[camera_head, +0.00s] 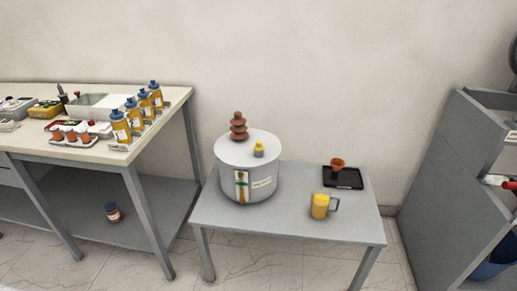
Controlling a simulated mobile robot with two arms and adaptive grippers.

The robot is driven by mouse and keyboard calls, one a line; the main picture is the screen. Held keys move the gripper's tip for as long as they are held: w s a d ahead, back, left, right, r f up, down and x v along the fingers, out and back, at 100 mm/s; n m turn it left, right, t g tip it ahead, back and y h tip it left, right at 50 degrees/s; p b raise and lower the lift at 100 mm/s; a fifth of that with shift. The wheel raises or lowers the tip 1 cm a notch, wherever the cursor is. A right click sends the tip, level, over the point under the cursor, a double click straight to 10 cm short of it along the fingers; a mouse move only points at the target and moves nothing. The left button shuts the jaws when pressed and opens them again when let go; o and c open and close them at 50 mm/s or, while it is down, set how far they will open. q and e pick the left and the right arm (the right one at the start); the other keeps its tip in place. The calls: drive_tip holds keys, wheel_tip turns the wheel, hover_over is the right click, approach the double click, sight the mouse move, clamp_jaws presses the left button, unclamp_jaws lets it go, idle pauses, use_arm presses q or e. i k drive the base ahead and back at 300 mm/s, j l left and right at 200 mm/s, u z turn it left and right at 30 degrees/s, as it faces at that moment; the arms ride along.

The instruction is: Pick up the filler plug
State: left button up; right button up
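The tank front has a gauge strip and a label. Neither of my grippers shows in this view.
The small table (290,227) also holds a yellow jug (320,206) and a black tray (343,178) with an orange-brown funnel (337,164). A workbench (95,152) with several bottles stands left. A grey cabinet (452,165) stands right. The table's front is clear.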

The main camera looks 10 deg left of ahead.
sight(258, 146)
drive_tip(key=z, duration=0.2)
drive_tip(key=i+j+z, duration=0.1)
drive_tip(key=j+z, duration=0.25)
drive_tip(key=i+j+z, duration=0.1)
drive_tip(key=z, duration=0.25)
drive_tip(key=j+z, duration=0.3)
drive_tip(key=j, duration=0.1)
